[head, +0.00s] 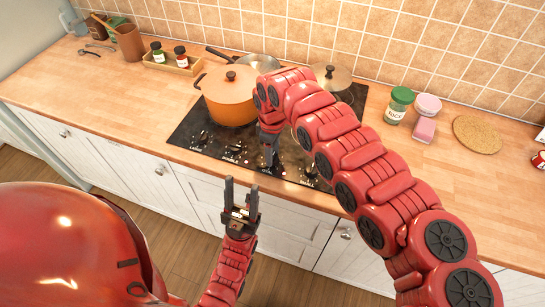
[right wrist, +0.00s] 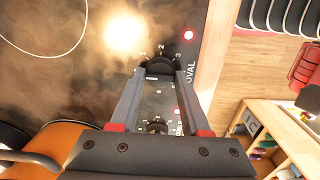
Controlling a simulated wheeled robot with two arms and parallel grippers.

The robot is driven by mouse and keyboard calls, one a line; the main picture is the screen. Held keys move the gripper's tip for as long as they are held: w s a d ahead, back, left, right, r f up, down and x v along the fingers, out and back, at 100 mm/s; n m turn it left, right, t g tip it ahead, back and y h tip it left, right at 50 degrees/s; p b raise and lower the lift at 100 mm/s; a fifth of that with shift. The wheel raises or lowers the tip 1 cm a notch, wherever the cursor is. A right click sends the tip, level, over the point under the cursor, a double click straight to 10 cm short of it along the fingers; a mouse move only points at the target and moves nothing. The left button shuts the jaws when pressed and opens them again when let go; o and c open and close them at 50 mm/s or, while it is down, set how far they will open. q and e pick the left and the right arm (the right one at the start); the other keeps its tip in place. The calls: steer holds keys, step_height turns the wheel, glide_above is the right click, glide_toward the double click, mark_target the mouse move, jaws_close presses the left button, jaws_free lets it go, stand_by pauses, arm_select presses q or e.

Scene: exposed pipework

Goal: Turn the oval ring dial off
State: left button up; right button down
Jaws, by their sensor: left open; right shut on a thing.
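The oval ring dial (right wrist: 159,65) is a black knob on the dark glass cooktop (right wrist: 50,45), with the printed word OVAL beside it and numbers around it. My right gripper (right wrist: 161,76) has its two fingertips on either side of this dial and is shut on it. A red light glows near the dial. In the head view my right gripper (head: 269,156) points down at the cooktop's front edge and hides the dial. My left gripper (head: 241,186) is open and empty, in front of the counter's edge and away from the cooktop.
Another knob (right wrist: 157,127) lies between my right fingers, nearer the palm. An orange pot (head: 229,98) stands on the cooktop's left, with a pan (head: 258,62) and a lidded pot (head: 331,76) behind. The front counter at left is clear.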

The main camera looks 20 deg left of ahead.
steer(key=shift+n+b, duration=0.3)
steer(key=shift+n, duration=0.1)
steer(key=shift+c, duration=1.9)
jaws_free()
steer(key=shift+r, duration=0.1)
steer(key=shift+w+r, duration=0.1)
steer(key=shift+r, duration=0.2)
step_height(320, 180, up, 17)
steer(key=b, duration=0.3)
steer(key=shift+f, duration=0.15)
